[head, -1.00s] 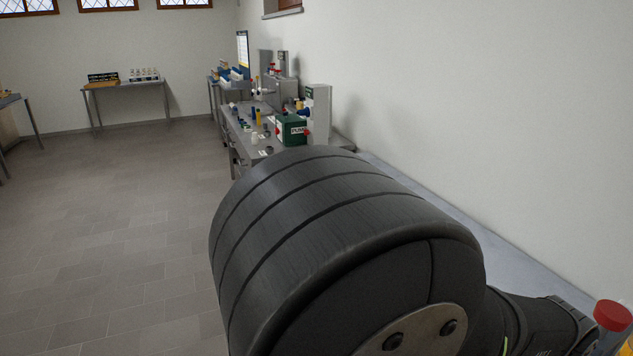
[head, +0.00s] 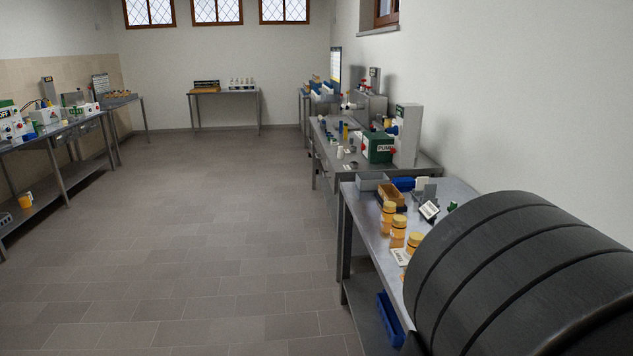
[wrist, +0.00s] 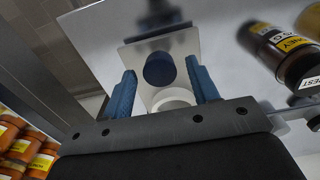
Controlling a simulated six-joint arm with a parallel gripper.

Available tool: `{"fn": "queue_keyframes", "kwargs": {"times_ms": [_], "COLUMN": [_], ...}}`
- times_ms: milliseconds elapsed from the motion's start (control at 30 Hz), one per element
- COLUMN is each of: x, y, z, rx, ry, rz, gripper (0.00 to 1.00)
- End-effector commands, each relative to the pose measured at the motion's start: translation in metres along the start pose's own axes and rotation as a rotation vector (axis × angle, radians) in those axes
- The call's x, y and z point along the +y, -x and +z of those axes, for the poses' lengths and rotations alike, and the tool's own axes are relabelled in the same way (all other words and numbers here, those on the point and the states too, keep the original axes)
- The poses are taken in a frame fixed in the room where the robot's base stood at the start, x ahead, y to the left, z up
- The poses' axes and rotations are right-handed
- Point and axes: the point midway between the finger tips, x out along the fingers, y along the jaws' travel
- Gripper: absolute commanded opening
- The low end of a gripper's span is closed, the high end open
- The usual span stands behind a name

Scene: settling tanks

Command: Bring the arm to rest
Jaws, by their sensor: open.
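My gripper (wrist: 160,68) shows in the wrist view with its two blue fingers spread apart. Between and just beyond the fingers are a dark blue round thing (wrist: 159,70) and a pale round rim (wrist: 172,98), over a whitish plate or card (wrist: 188,42). I see no finger closed on either; whether they touch is unclear. In the head view a dark link of my arm fills the lower right, and my gripper is hidden.
Dark jars (wrist: 280,45) lie right of my gripper.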

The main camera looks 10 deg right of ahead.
Motion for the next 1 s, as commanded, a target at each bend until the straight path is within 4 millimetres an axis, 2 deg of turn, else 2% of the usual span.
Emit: {"fn": "queue_keyframes", "kwargs": {"times_ms": [167,900,1000], "x": [0.0,0.0,0.0], "y": [0.026,0.174,0.146], "z": [-0.001,0.0,0.001], "rx": [0.005,0.006,-0.005], "ry": [0.0,0.0,0.0], "rz": [0.0,0.0,0.0], "gripper": [0.54,0.54,0.54]}}
